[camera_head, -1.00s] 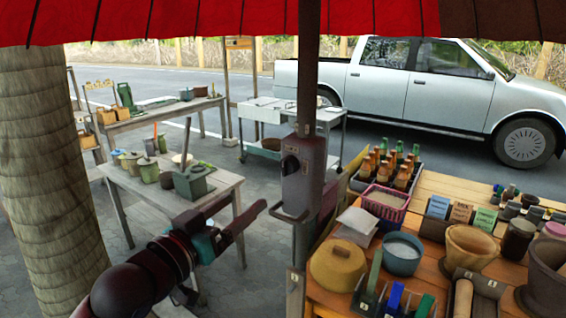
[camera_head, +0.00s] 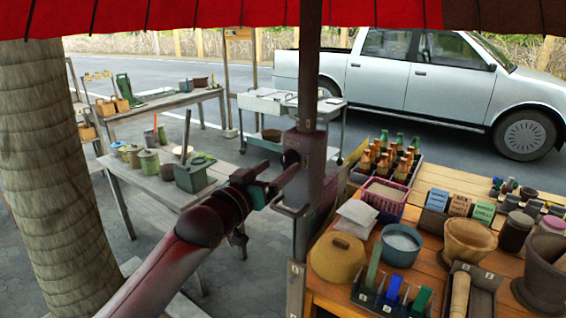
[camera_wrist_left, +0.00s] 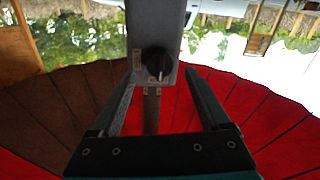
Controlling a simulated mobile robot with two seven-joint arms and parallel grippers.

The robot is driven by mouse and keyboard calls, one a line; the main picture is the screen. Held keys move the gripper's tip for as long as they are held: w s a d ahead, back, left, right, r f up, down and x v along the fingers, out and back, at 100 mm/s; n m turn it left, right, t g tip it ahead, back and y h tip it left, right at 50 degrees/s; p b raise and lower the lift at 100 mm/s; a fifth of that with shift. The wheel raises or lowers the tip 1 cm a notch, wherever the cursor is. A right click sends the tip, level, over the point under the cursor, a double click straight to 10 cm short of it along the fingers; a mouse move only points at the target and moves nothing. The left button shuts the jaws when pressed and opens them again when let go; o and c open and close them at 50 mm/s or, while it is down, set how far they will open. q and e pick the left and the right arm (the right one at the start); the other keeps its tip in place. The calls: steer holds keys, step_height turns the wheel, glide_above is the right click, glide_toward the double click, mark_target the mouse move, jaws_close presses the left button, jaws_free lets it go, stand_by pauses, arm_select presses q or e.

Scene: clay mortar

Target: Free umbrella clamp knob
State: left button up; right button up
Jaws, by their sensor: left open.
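The umbrella clamp (camera_head: 306,152) is a grey box on the dark umbrella pole (camera_head: 310,60). Its black knob (camera_wrist_left: 157,62) faces me in the left wrist view, with a pale label beside it. In the head view the knob is hard to make out near my fingers. My left gripper (camera_head: 284,178) is open and close to the clamp's left side. In the left wrist view its two fingers (camera_wrist_left: 160,80) stand on either side of the clamp, with the knob between them; I see no contact with the knob. My right gripper is not in view.
A red umbrella canopy (camera_head: 180,15) hangs overhead. A wooden table (camera_head: 335,290) with pots, bottles and a pink basket (camera_head: 385,195) stands right of the pole. A side table (camera_head: 150,190) with jars is at left, beside a thick trunk (camera_head: 45,170).

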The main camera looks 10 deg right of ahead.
mark_target(287, 161)
arm_select(q)
steer(key=shift+x, duration=1.6)
jaws_close()
